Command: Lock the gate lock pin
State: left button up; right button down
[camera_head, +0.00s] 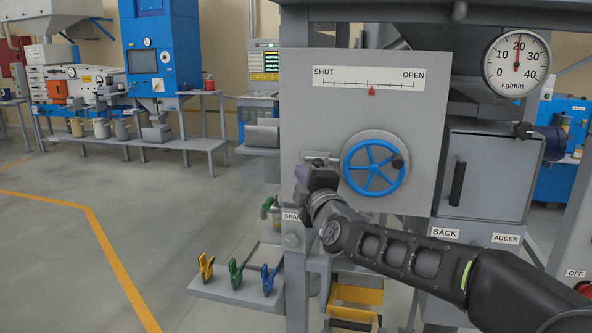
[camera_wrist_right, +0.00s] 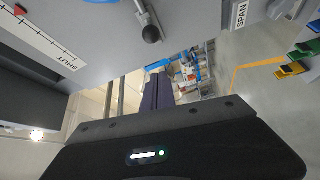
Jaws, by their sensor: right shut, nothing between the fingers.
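The gate lock pin (camera_head: 318,158) is a short grey rod in a bracket on the grey panel (camera_head: 300,110), just left of the blue handwheel (camera_head: 374,163). In the right wrist view, the lock pin (camera_wrist_right: 143,14) shows as a rod ending in a black ball knob (camera_wrist_right: 151,34). My right gripper (camera_head: 301,174) is in front of the panel, just below and left of the pin, partly covering that area. Its fingers (camera_wrist_right: 157,92) are together and empty, apart from the knob in the right wrist view. Whether the pin is seated is unclear. My left gripper is out of view.
A kg/min dial (camera_head: 517,63) reads about 20. A shelf (camera_head: 215,288) with yellow, green and blue clips juts out at lower left. The floor to the left is open.

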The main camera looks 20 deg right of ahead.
jog(key=shift+s+a, duration=0.2)
jog(key=shift+s, duration=1.6)
jog(key=s+a+f+m+g+y, duration=0.1)
jog(key=s+a+f+m+g, duration=0.3)
jog(key=f, duration=0.9)
jog(key=s+a+f+m+g+y, duration=0.15)
jog(key=a+f+m, duration=0.35)
jog(key=f, duration=0.9)
jog(key=s+a+f+m+g+y, duration=0.15)
jog(key=a+f+m+g, duration=0.3)
jog(key=f, duration=0.85)
jog(key=s+a+f+m+g, duration=0.2)
jog(key=s+f+g, duration=0.2)
jog(key=s+f, duration=0.8)
jog(key=s+a+f+m+g, duration=0.2)
jog(key=s+f+g, duration=0.2)
jog(key=s+f, duration=0.8)
jog(key=s, duration=0.6)
jog(key=shift+f+y, duration=0.15)
jog(key=shift+y, duration=0.25)
